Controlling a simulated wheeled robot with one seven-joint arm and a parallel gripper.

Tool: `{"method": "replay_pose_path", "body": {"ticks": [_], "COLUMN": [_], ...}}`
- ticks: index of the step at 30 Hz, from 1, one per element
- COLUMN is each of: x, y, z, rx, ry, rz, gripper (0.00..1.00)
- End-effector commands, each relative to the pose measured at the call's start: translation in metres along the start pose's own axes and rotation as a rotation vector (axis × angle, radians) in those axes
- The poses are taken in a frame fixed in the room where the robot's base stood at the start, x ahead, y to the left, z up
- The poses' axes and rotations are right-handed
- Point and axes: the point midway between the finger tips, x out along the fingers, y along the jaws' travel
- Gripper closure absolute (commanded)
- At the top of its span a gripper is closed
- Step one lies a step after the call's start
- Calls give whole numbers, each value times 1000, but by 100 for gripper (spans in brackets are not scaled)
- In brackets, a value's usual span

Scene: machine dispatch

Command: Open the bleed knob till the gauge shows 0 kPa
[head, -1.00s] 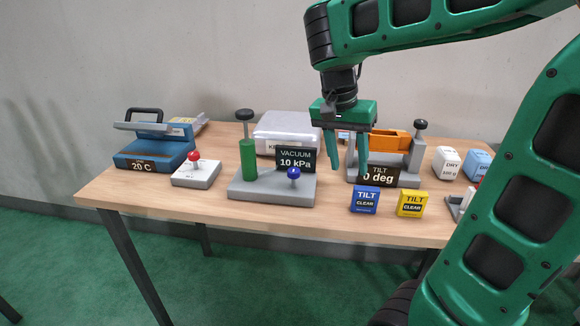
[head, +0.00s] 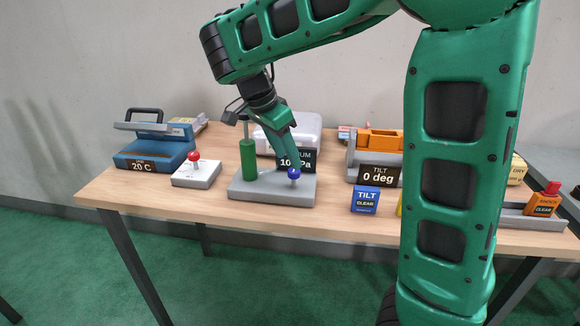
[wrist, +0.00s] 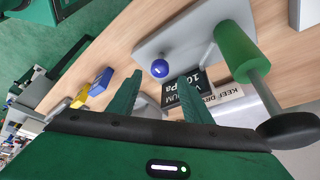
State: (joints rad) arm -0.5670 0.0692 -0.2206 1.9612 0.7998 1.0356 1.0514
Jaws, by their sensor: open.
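The blue bleed knob (head: 294,173) stands on the grey base of the vacuum unit (head: 272,190), in front of its gauge sign (head: 282,159). The sign is partly hidden by my gripper; "10" and "Pa" can be read. The green pump cylinder (head: 248,159) is at the left of the base. My gripper (head: 292,158) is just above and behind the knob in the head view. In the wrist view the knob (wrist: 160,68) lies beyond the open fingertips (wrist: 162,76), roughly between them, and nothing is held.
A press reading 20 C (head: 150,150) and a red-knobbed box (head: 196,172) stand to the left. The tilt unit (head: 379,174) and a blue TILT box (head: 365,200) are to the right. A white scale (head: 305,128) is behind.

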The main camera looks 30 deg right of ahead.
Motion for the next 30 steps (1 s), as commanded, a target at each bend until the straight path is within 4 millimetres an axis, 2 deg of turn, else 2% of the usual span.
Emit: {"method": "replay_pose_path", "body": {"ticks": [3, 9, 21, 22, 26, 27, 30], "x": [20, 42, 49, 49, 49, 49, 49], "y": [1, 0, 0, 0, 0, 0, 0], "z": [-1, 0, 0, 0, 0, 0, 0], "rx": [0, 0, -1, -1, -1, -1, -1], "ry": [1, 1, 0, 0, 0, 0, 0], "rz": [2, 2, 0, 0, -1, -1, -1], "gripper": [55, 55, 55, 59, 91, 95, 95]}}
